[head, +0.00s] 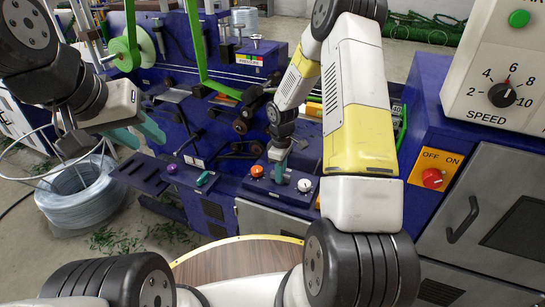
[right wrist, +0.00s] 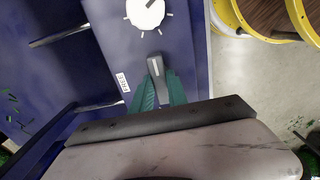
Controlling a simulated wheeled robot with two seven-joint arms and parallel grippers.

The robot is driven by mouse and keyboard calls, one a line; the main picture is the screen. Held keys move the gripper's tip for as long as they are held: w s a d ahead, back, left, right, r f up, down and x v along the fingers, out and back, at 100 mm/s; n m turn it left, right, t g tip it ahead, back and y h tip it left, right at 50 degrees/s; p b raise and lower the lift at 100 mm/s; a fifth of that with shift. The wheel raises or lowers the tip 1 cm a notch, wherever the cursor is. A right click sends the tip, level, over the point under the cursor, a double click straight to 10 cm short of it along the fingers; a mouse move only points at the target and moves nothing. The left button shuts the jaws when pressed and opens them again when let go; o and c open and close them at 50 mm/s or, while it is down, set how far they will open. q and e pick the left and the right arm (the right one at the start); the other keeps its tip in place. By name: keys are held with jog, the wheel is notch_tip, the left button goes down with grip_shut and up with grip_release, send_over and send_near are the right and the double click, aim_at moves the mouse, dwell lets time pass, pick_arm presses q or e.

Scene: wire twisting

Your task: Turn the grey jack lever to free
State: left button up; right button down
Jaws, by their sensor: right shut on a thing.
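The grey jack lever (right wrist: 156,68) shows in the right wrist view, on the blue panel (right wrist: 112,55). A white FREE label (right wrist: 123,82) is beside it, to its left. My right gripper (right wrist: 158,92) has its teal fingers on both sides of the lever and is shut on it. In the head view my right gripper (head: 279,174) reaches down to the panel between an orange knob and a white knob, and the lever is mostly hidden there. My left gripper (head: 150,144) is open and empty, in the air at the left.
The white knob (right wrist: 145,14) with tick marks is close beyond the lever; the orange knob (head: 257,171) is left of my right gripper. A teal lever (head: 205,178) sits further left. A wire coil (head: 82,190) stands on the floor. The speed box (head: 500,75) is at the right.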

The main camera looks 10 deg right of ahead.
dwell(0.5)
jog(key=c, duration=1.3)
grip_release()
jog(key=shift+r, duration=3.9)
jog(key=shift+r, duration=0.1)
jog(key=s+r+m+t, duration=0.25)
jog(key=s+r, duration=0.25)
jog(key=r, duration=0.5)
jog(key=s+r+m+t, duration=0.1)
jog(key=s+r+m, duration=0.3)
jog(key=r, duration=0.6)
jog(key=s+a+r+m+t+y, duration=0.1)
jog(key=s+r+m, duration=0.1)
jog(key=s+r, duration=0.2)
jog(key=s+a+r+m+t+y, duration=0.1)
jog(key=s+r, duration=0.3)
jog(key=s, duration=0.7)
jog(key=shift+s+a+m+t, duration=0.2)
jog(key=shift+s+m+t, duration=0.15)
jog(key=shift+m, duration=0.2)
